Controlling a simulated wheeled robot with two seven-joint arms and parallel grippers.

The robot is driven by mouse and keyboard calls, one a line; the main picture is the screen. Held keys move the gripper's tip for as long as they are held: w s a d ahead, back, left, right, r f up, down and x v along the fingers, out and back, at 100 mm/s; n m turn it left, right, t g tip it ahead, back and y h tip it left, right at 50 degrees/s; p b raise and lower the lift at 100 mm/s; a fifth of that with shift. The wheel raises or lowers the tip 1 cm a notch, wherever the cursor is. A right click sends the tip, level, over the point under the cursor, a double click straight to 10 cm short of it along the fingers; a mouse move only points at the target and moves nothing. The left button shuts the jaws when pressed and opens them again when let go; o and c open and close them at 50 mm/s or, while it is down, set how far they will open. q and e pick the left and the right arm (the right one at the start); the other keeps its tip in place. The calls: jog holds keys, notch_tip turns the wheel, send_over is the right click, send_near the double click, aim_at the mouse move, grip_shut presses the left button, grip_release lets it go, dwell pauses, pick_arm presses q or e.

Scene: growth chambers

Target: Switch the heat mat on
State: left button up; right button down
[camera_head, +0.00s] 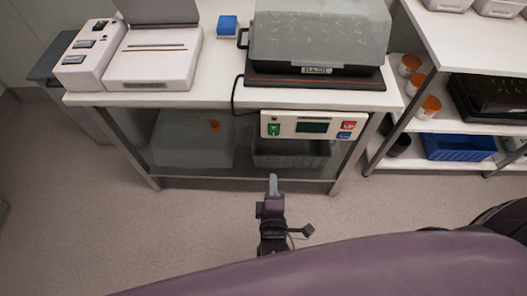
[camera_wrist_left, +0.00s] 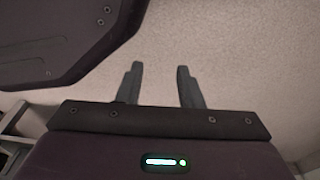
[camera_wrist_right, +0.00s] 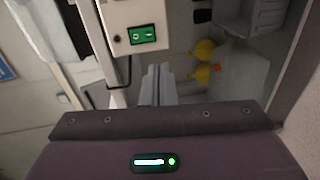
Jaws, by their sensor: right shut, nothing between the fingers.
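The heat mat (camera_head: 330,82) is a dark slab under a clear-lidded propagator (camera_head: 318,35) on the bench. A white control box (camera_head: 298,125) hangs on the bench's front edge, with a dark display, a green rocker switch (camera_head: 274,129) at left and red and blue buttons at right. The green switch also shows in the right wrist view (camera_wrist_right: 142,36); its on or off position is unclear. My right gripper (camera_head: 273,178) is shut and empty, below and in front of the box, apart from it. My left gripper (camera_wrist_left: 160,68) is open and empty above the floor.
A white device (camera_head: 153,58) and a blue block (camera_head: 227,25) are on the bench (camera_head: 230,95). A dark cable runs from the mat to the box. The floor in front is clear.

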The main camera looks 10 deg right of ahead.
aim_at(273, 135)
jog(key=shift+r, duration=0.7)
